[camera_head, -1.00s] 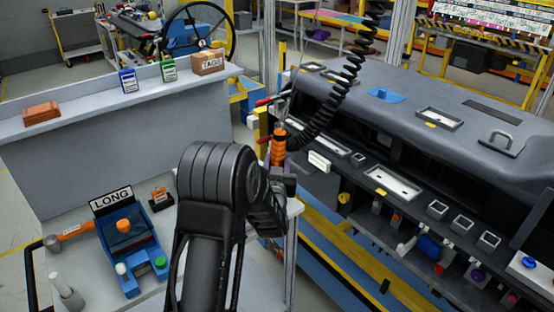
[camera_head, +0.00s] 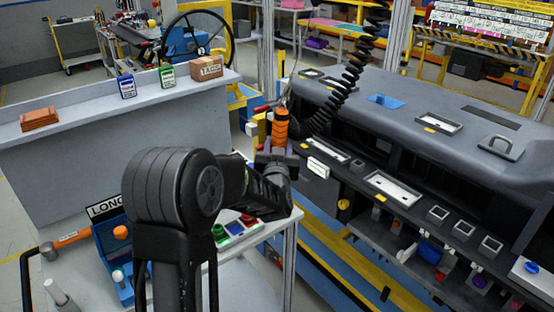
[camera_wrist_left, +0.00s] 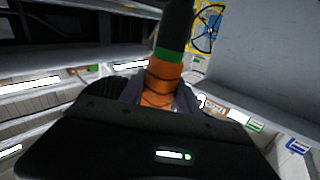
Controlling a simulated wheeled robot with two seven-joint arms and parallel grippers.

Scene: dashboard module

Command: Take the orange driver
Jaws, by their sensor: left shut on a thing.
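The orange driver (camera_head: 280,124) stands upright, with the black coiled cable near its top. It has an orange ringed body; in the left wrist view the driver (camera_wrist_left: 162,84) also shows a green band and a dark end. My left gripper (camera_head: 277,150) is shut on the driver's lower part, and the wrist view shows the body between the fingers. The driver's lower end is hidden by the gripper. My right gripper is in neither view.
The dashboard module (camera_head: 440,110) fills the right side, close to the gripper. A grey bench (camera_head: 120,165) lies left, with a blue LONG stand (camera_head: 118,250), a hammer (camera_head: 68,240) and coloured blocks (camera_head: 235,228). A yellow-blue frame (camera_head: 340,262) runs below the module.

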